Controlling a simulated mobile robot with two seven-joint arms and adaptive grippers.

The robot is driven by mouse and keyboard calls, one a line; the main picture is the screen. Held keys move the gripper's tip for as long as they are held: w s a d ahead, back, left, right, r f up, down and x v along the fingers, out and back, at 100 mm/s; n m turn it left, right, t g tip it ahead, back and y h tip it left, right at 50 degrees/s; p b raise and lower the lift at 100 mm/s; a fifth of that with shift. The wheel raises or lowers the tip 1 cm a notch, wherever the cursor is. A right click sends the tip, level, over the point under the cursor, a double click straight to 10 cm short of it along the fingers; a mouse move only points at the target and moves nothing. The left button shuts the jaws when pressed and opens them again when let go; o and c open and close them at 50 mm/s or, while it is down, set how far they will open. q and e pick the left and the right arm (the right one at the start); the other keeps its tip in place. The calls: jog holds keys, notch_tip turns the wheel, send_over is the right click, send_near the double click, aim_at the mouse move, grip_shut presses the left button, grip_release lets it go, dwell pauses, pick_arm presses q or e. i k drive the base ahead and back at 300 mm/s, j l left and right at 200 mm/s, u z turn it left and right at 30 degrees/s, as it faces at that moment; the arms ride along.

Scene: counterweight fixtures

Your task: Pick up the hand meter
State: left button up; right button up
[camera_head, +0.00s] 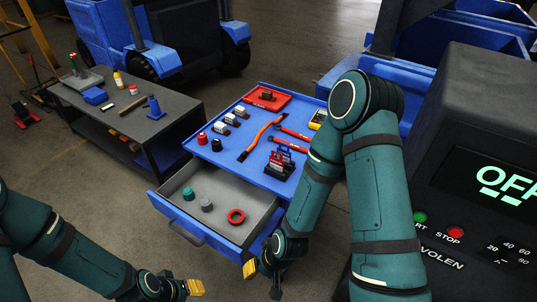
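A yellow hand meter with a dark face (318,119) lies on the top of the blue tool cart (222,157), at its far right corner. My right arm passes close in front of it and may hide part of it. My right gripper (262,272) is low, in front of the cart's open drawer and well away from the meter. My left gripper (186,288) is at the bottom edge, left of the right one, also far from the meter. I see nothing held in either gripper, and their finger gaps are too small to judge.
The cart top also holds a red tray (267,98), an orange-handled tool (262,133) and a red-and-black rack (281,162). The open drawer (178,189) juts forward with a red ring (236,216). A control console (477,150) stands right; a dark bench (130,117) left.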

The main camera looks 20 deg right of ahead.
aim_at(319, 117)
jog(key=z, duration=1.15)
